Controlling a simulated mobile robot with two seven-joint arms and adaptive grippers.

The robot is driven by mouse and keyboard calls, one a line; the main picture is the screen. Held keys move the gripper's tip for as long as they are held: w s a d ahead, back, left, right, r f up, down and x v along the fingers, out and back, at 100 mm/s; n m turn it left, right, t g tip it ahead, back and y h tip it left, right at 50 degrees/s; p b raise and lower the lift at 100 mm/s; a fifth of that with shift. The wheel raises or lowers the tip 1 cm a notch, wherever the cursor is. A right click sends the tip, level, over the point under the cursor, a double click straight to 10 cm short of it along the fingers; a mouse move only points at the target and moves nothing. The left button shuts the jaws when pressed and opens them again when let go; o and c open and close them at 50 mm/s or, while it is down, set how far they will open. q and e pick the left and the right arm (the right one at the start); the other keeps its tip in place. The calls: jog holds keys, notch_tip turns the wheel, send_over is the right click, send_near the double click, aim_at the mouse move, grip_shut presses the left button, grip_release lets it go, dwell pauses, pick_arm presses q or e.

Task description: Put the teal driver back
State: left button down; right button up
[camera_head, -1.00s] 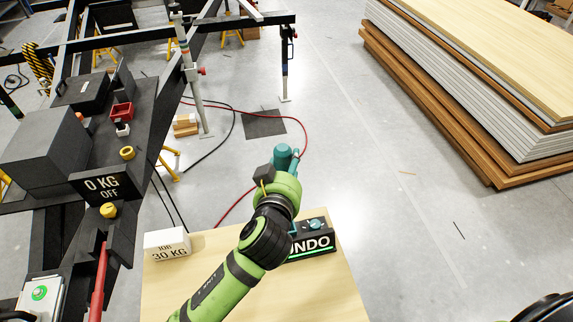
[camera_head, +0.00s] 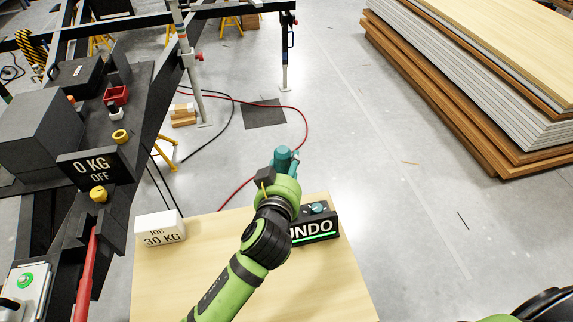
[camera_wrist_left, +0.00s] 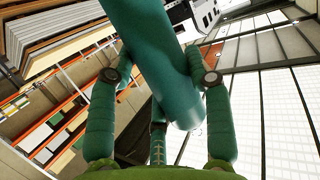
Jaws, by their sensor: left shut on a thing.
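The teal driver (camera_head: 282,158) is a thick teal cylinder-like tool held up at the end of my left arm in the head view. In the left wrist view the driver (camera_wrist_left: 158,45) fills the middle, with a rounded end between the fingers. My left gripper (camera_wrist_left: 160,78) is shut on it, one finger on each side. In the head view the green wrist hides most of that gripper. My right gripper does not show.
Stacked boards (camera_head: 480,100) stand right.

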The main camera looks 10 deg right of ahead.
pick_arm(q)
jog(key=shift+f+b, duration=1.4)
jog(key=shift+f, duration=0.6)
jog(key=shift+c, duration=2.2)
grip_release()
jog(key=shift+f, duration=0.25)
jog(key=v, duration=1.2)
jog(key=shift+r, duration=0.2)
jog(key=shift+a, duration=0.1)
